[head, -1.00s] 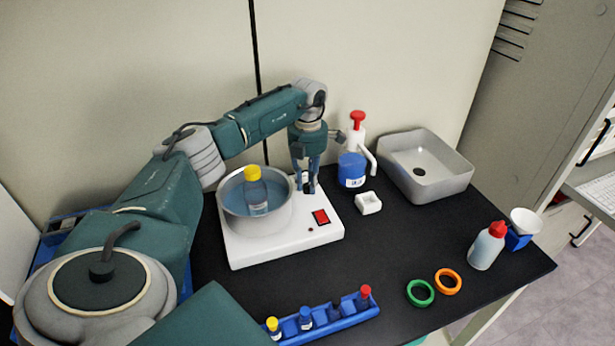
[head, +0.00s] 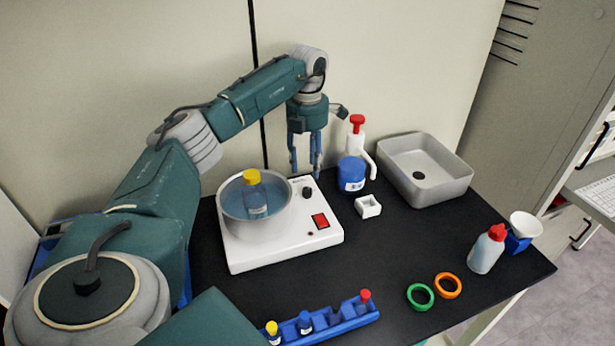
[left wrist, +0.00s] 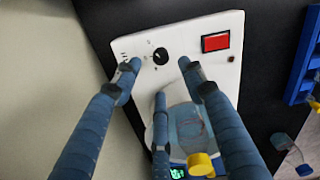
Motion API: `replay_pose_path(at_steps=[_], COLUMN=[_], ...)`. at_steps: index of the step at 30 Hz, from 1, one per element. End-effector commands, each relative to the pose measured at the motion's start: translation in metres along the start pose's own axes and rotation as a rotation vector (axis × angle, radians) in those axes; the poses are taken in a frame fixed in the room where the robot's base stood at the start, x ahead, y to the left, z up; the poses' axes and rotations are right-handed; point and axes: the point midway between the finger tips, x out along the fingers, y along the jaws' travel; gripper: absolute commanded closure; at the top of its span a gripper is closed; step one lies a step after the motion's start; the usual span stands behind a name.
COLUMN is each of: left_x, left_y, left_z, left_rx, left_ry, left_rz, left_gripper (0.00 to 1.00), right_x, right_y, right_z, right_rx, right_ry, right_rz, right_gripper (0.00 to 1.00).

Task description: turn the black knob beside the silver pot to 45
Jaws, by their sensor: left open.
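The black knob (head: 307,193) stands on the white heating base (head: 285,250), just right of the silver pot (head: 232,224). The knob (left wrist: 160,56) also shows unobstructed in the left wrist view, with a small light mark on its face; its exact setting is too small to read. My left gripper (head: 305,173) is open and empty, pointing down above and behind the knob, clear of it. In the left wrist view its fingers (left wrist: 158,76) spread around the knob's area without visible contact. My right gripper is not in view.
A bottle with a yellow cap (head: 252,177) stands in the pot's water. A red switch (head: 320,221) is in front of the knob. A blue wash bottle (head: 351,172) and a grey basin (head: 425,187) stand to the right. A blue vial rack (head: 330,322) lies in front.

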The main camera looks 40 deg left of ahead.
Motion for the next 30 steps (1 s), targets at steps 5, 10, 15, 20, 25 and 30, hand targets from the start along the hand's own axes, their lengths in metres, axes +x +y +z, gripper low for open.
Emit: replay_pose_path(at_steps=[5, 10, 15, 20, 25, 30], left_x=[-0.029, -0.039, -0.040, -0.040, -0.040, -0.050], left_y=[0.000, 0.000, 0.000, 0.000, 0.000, 0.000], left_z=[0.001, 0.000, 0.000, 0.000, 0.000, 0.001], left_rx=[0.000, 0.000, 0.000, 0.000, 0.000, 0.000], left_ry=[-0.002, 0.000, 0.000, 0.000, 0.000, -0.001], left_rz=[0.000, 0.000, 0.000, 0.000, 0.000, 0.000], left_gripper=[0.58, 0.58, 0.58, 0.58, 0.58, 0.58], right_x=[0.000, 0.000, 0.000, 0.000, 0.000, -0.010], right_y=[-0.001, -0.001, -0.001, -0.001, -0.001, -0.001], right_z=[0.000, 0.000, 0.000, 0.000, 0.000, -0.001], right_rx=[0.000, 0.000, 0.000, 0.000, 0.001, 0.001], right_ry=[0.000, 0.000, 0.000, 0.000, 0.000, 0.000], right_rz=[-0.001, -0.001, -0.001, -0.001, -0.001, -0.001], right_gripper=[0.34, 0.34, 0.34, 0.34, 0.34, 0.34])
